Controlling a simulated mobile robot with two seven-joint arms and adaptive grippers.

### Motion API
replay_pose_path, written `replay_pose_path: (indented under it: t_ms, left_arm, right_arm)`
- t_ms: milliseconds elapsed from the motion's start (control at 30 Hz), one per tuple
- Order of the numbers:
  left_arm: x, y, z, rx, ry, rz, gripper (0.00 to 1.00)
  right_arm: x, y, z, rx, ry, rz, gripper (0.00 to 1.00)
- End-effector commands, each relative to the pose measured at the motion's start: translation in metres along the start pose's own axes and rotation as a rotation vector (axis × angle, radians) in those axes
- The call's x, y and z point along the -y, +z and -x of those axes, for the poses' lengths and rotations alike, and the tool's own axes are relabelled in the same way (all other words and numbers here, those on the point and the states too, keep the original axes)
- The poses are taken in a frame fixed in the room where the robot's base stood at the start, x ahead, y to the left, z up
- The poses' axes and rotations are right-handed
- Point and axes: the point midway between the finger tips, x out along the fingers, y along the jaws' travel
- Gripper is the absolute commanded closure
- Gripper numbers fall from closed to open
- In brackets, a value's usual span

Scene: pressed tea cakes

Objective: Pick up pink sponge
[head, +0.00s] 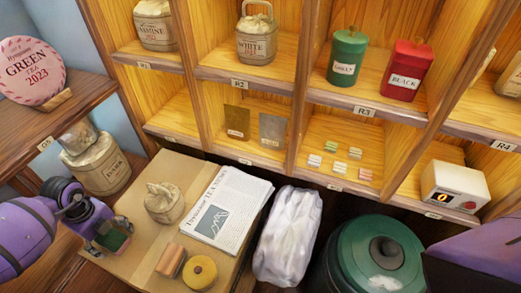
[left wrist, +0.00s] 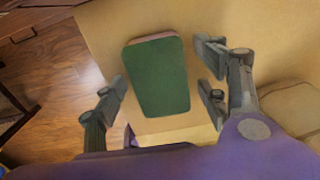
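The sponge (left wrist: 157,78) lies on the cardboard box with its dark green face up; a pinkish layer shows along its far edge. In the head view only part of the green face (head: 115,241) shows, at the box's left end. My left gripper (left wrist: 161,82) is open above the sponge, with fingers on both sides of it and a visible gap at each side. In the head view the left gripper (head: 109,244) hides part of the sponge. My right gripper is out of view.
The cardboard box (head: 135,213) also bears a cloth-covered jar (head: 164,203), a newspaper (head: 228,205), a brownish block (head: 170,261) and a yellow round tin (head: 200,273). A white bag (head: 288,235) and green bin (head: 375,262) stand to the right. Shelves (head: 270,85) rise behind.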

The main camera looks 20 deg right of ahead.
Motion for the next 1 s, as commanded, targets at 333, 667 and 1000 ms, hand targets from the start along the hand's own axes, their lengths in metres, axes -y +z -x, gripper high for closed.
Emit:
replay_pose_path:
  t_ms: [333,667,1000]
  left_arm:
    - [0.0,0.0,0.001,0.0,0.0,0.0,0.64]
    - [0.0,0.0,0.005,0.0,-0.001,-0.001,0.64]
    - [-0.004,-0.022,0.062,0.003,-0.004,-0.005,0.64]
  right_arm:
    - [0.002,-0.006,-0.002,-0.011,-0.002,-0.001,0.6]
    - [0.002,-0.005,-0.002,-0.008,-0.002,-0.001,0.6]
    - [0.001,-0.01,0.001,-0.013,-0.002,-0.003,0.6]
